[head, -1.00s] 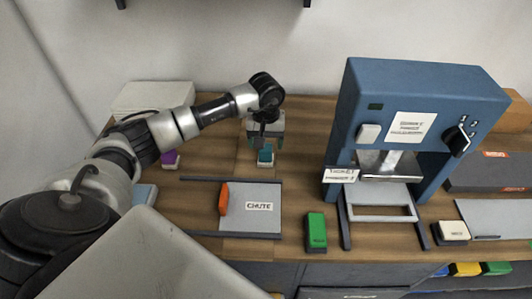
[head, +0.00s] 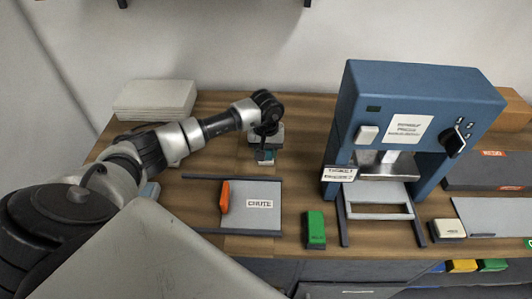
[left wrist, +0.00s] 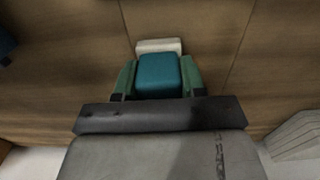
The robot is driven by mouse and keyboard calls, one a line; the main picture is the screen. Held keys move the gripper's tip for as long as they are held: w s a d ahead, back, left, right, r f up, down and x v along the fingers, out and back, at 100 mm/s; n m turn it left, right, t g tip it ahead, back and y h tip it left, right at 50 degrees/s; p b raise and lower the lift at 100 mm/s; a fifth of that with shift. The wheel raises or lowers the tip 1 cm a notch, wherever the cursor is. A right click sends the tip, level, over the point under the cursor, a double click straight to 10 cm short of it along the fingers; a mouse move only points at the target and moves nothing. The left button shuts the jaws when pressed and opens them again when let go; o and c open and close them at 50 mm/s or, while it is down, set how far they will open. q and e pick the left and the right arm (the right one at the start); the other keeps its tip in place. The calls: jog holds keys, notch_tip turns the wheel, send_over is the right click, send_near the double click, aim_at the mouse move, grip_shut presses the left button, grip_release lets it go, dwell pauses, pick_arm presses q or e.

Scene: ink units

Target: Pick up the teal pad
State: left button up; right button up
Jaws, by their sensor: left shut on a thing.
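The teal pad (left wrist: 158,72) sits between the two green fingers of my left gripper (left wrist: 158,80) in the left wrist view, with its pale end showing beyond them. In the head view my left gripper (head: 265,154) is lowered over the back middle of the wooden table, behind the chute plate. It is shut on the teal pad, and only a little teal shows there beneath the wrist. I cannot tell whether the pad still touches the table. My right gripper is not in view.
An orange pad (head: 225,196) stands at the left side of the grey chute plate (head: 250,220). A green pad (head: 315,229) is to its right, before the blue press (head: 425,95). A white pad (head: 449,229) lies further right. A pale stack (head: 155,98) is at back left.

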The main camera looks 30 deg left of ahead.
pick_arm(q)
jog(key=shift+r, duration=0.4)
jog(key=r, duration=0.1)
jog(key=r+b, duration=0.2)
jog(key=shift+w+d+r, duration=0.25)
jog(key=shift+w+d, duration=0.05)
jog(key=shift+w, duration=0.05)
jog(key=shift+w+d+r+b, duration=0.8)
jog(key=shift+w+d+r, duration=0.9)
jog(key=shift+w+d, duration=0.25)
jog(key=shift+w+d+r+b, duration=0.8)
jog(key=shift+w+d+r, duration=0.85)
jog(key=shift+w+d, duration=0.25)
jog(key=shift+a, duration=0.1)
